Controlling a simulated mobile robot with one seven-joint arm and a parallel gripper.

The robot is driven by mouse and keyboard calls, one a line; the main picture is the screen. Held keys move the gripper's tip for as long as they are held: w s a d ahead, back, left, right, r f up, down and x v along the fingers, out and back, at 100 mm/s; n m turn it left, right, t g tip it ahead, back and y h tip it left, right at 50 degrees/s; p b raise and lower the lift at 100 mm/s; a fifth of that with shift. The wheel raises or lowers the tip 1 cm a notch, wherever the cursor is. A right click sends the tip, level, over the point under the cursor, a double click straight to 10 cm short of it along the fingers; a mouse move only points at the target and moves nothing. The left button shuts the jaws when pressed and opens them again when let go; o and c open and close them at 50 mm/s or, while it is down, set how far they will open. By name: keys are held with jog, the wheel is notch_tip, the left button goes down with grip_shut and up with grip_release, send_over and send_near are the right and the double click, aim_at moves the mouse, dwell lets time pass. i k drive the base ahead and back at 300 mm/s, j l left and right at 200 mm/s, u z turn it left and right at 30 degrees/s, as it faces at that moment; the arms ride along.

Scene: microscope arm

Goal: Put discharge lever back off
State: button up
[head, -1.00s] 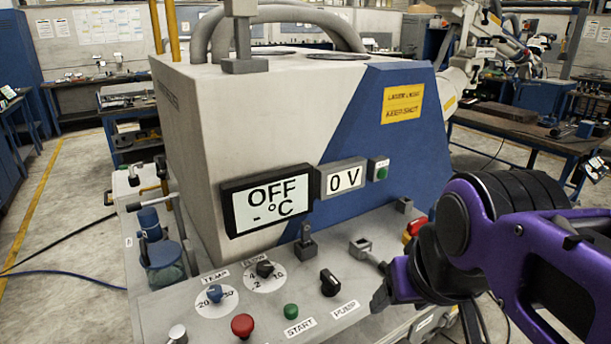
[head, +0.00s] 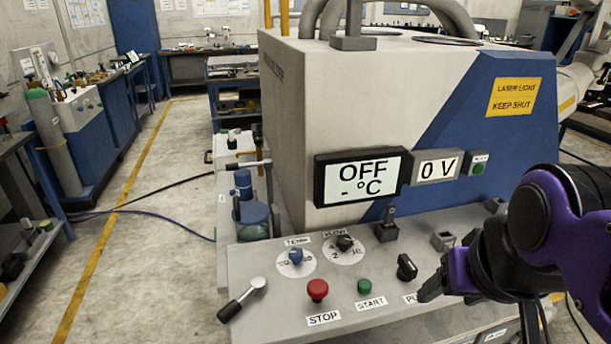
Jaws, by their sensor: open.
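The console panel (head: 270,325) has several controls, and I cannot read a discharge label on any of them. A lever with a metal pivot and black handle (head: 240,300) lies slanted at the front left corner, its handle toward the lower left. A short dark lever (head: 388,222) stands upright in a block below the display. My gripper (head: 432,289) is at the right, low over the panel by the pump knob and well right of the slanted lever. It is open, with the jaws seen from the side and partly hidden by my purple arm.
The display (head: 360,176) reads OFF and the voltage screen (head: 436,167) reads 0 V. A red stop button (head: 317,289), a green start button (head: 364,286) and the pump knob (head: 406,267) sit along the front. The floor (head: 150,270) left of the console is clear apart from cables.

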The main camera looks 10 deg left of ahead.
aim_at(258, 288)
jog(key=u, duration=0.4)
jog(key=j+u, duration=0.15)
jog(key=u, duration=0.25)
jog(key=j+u, duration=0.1)
jog(key=u, duration=0.25)
jog(key=l, duration=0.3)
jog(key=z, duration=1.1)
jog(key=j+u, duration=0.1)
jog(key=u, duration=0.3)
jog(key=j+u, duration=0.1)
jog(key=u, duration=0.25)
jog(key=k+j+u, duration=0.1)
jog(key=u, duration=0.3)
jog(key=l+z, duration=0.1)
jog(key=l, duration=0.2)
